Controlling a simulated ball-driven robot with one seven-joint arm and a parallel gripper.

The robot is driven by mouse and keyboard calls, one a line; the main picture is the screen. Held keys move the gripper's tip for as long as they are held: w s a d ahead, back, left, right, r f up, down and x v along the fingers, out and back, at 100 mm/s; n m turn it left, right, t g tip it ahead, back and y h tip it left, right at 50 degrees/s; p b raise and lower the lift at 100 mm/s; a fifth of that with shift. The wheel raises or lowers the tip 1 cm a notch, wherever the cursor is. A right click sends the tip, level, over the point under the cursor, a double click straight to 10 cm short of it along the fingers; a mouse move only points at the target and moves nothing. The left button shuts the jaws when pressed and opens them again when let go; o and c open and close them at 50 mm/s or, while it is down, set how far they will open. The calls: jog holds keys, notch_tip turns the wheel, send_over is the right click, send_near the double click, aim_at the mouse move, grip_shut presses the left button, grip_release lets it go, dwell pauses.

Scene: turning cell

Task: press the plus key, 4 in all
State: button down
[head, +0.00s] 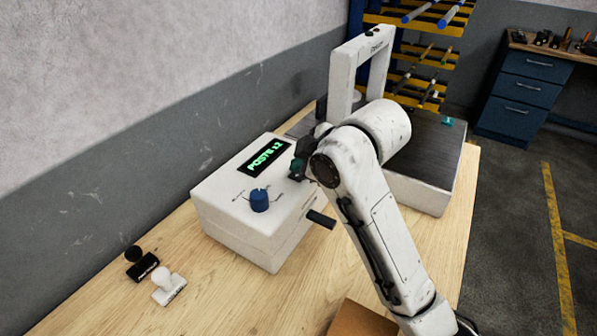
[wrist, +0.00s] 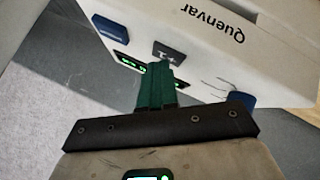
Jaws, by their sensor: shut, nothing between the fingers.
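The white box-shaped machine (head: 235,235) stands on the wooden table, its green display (head: 264,158) reading "POSTE x2". In the wrist view a dark key marked "+1" (wrist: 170,50) shows on its top, with a blue key (wrist: 110,28) beside it. A blue knob (head: 259,201) sits at the front of the top; it also shows in the wrist view (wrist: 241,98). My gripper (wrist: 161,72) is shut and empty, its green fingertips at the edge of the "+1" key. I cannot tell whether they touch it. In the head view my arm hides the keys.
A white scanner-like arch (head: 343,70) over a dark-topped conveyor (head: 435,145) stands behind. Two stamps, one black (head: 142,267) and one white (head: 168,288), lie at the front left. A dark tab (head: 321,219) juts from the machine's right side. A brown box (head: 362,320) sits at the front edge.

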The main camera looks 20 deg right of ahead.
dwell(0.4)
jog(key=shift+r+p, duration=0.8)
jog(key=shift+p, duration=0.15)
notch_tip(320, 180, up, 5)
jog(key=p, duration=0.5)
dwell(2.2)
